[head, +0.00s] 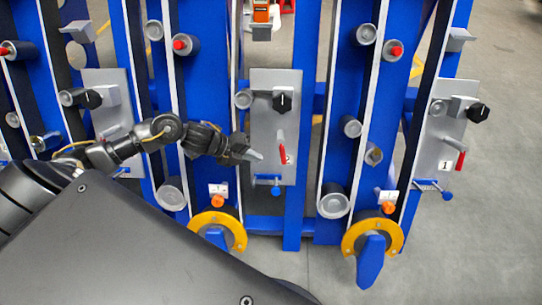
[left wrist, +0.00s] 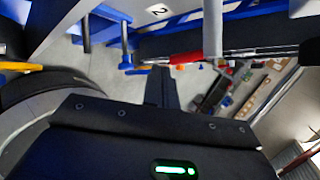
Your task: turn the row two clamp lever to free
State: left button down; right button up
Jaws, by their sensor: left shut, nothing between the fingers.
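The row two plate (head: 262,115) is a grey panel in the middle of the head view, with a small "2" label (head: 290,158) at its lower right. Its clamp lever (head: 281,145) has a red handle that hangs almost straight down, slightly tilted. My left gripper (head: 258,155) comes in from the left and is shut and empty. Its tips appear in front of the plate, just left of the lever's lower end, seemingly apart from it. In the left wrist view the shut fingers (left wrist: 162,90) point toward a red handle (left wrist: 188,57), with the "2" label (left wrist: 157,9) above. My right gripper is not in view.
A black knob (head: 283,101) sits above the lever, and a blue peg (head: 275,190) sticks out below the plate. A yellow ring with a blue handle (head: 371,260) stands lower right. The row one plate (head: 436,130) with its red lever (head: 460,160) is further right.

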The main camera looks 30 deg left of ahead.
aim_at(282, 159)
pick_arm(q)
jog(key=w+d, duration=0.2)
jog(key=w+d+f, duration=0.1)
jog(key=d, duration=0.1)
jog(key=shift+w+d+f, duration=0.1)
jog(key=shift+w, duration=0.25)
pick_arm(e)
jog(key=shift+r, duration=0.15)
pick_arm(q)
jog(key=shift+d, duration=0.1)
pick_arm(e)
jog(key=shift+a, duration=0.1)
